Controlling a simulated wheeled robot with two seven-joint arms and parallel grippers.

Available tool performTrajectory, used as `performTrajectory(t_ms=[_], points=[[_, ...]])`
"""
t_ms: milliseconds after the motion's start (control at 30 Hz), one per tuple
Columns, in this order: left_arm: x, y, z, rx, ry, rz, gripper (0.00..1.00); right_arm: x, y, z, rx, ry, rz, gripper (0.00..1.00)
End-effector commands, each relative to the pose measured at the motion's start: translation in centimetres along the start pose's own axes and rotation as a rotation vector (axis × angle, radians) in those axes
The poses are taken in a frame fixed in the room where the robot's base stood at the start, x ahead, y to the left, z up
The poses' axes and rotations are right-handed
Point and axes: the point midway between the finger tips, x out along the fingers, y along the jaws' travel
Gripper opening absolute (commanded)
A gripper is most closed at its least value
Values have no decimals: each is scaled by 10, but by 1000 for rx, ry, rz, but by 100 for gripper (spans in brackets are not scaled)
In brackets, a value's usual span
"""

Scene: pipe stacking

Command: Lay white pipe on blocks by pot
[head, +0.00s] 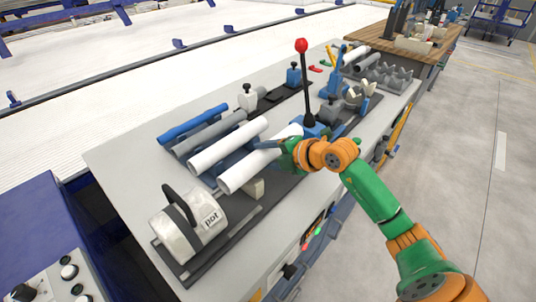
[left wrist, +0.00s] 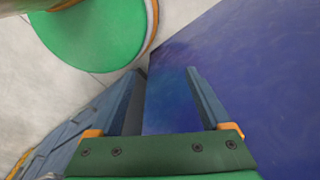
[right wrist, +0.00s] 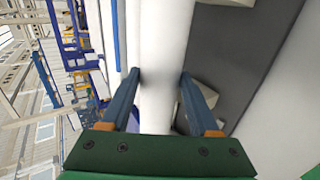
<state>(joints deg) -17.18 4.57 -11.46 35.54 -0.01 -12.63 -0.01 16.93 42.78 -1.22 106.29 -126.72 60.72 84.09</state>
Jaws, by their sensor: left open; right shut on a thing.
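A white pipe (head: 252,168) is the nearest of the pipes in the head view, beside the block strip and near the pot (head: 190,226). My right gripper (head: 292,148) is shut on its far end. In the right wrist view the pipe (right wrist: 165,30) runs between both fingers (right wrist: 158,76). A beige block (head: 254,189) stands on the dark strip, beside the pipe's near part; I cannot tell whether they touch. Another beige block (right wrist: 203,92) shows beside the fingers. My left gripper (left wrist: 164,72) is open and empty over a blue surface; it is outside the head view.
A second white pipe (head: 228,146), a grey pipe (head: 208,132) and a blue pipe (head: 192,123) lie parallel behind the held one. A lever with a red knob (head: 302,46) rises close beyond my right gripper. The grey table's (head: 112,165) left corner is clear.

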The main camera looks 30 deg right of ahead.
Motion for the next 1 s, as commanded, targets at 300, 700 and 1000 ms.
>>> performTrajectory(t_ms=[300, 700, 1000], points=[[17, 1, 1, 0, 0, 1, 81, 13, -20, 0, 1, 0, 0, 0], [16, 1, 1, 0, 1, 1, 81, 12, -19, 0, 0, 0, 0, 97], [22, 1, 2, -1, 1, 1, 81, -14, -22, 0, -5, -3, -2, 97]])
